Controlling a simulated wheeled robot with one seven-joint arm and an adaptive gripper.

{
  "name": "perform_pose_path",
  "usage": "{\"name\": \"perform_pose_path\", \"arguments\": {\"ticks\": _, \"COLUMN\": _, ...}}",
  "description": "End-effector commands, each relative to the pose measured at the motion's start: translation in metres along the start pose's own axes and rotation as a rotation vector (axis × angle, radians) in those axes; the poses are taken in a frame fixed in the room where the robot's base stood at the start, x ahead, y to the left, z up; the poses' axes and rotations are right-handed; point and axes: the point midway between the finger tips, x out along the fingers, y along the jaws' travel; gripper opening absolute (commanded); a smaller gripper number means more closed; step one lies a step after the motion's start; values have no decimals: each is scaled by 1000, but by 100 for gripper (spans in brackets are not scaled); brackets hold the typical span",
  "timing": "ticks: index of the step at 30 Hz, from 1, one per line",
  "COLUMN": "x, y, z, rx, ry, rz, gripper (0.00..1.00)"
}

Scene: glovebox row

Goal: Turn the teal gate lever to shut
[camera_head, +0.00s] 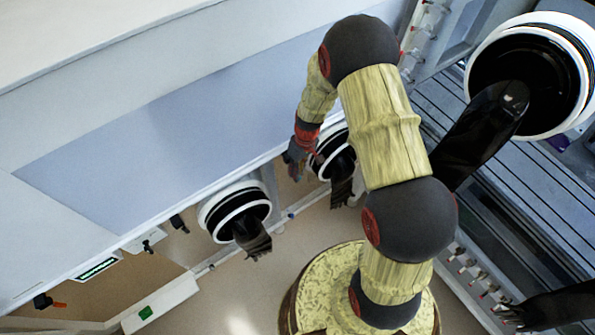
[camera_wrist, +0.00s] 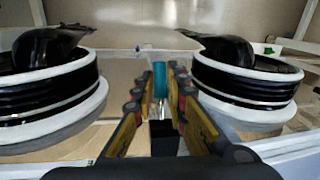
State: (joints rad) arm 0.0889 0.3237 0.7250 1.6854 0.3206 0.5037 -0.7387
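The teal gate lever (camera_wrist: 160,79) shows in the wrist view as a narrow upright bar near the middle, between the tips of my gripper (camera_wrist: 161,88). The two fingers stand apart with a small gap visible on each side of the bar, so I see no firm grip on it. Whether either finger touches it is unclear. In the head view my gripper (camera_head: 297,157) is at the glovebox front, between two glove ports, and the lever cannot be made out there.
A glove port (camera_wrist: 50,100) with a black glove stands left of my gripper in the wrist view, and another glove port (camera_wrist: 248,88) stands right. In the head view a large port (camera_head: 540,75) with a long black glove is at the upper right.

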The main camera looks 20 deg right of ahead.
Motion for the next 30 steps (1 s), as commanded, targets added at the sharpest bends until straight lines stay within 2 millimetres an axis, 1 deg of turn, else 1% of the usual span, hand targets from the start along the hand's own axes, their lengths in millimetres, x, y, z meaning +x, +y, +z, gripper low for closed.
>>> {"name": "perform_pose_path", "arguments": {"ticks": 1, "x": 0, "y": 0, "z": 0, "rx": 0, "ry": 0, "rz": 0, "gripper": 9}}
{"name": "perform_pose_path", "arguments": {"ticks": 6, "x": 0, "y": 0, "z": 0, "rx": 0, "ry": 0, "rz": 0, "gripper": 0}}
{"name": "perform_pose_path", "arguments": {"ticks": 25, "x": 0, "y": 0, "z": 0, "rx": -1, "ry": 0, "rz": 1, "gripper": 0}}
{"name": "perform_pose_path", "arguments": {"ticks": 30, "x": 1, "y": 2, "z": -3, "rx": -1, "ry": 9, "rz": 2, "gripper": 0}}
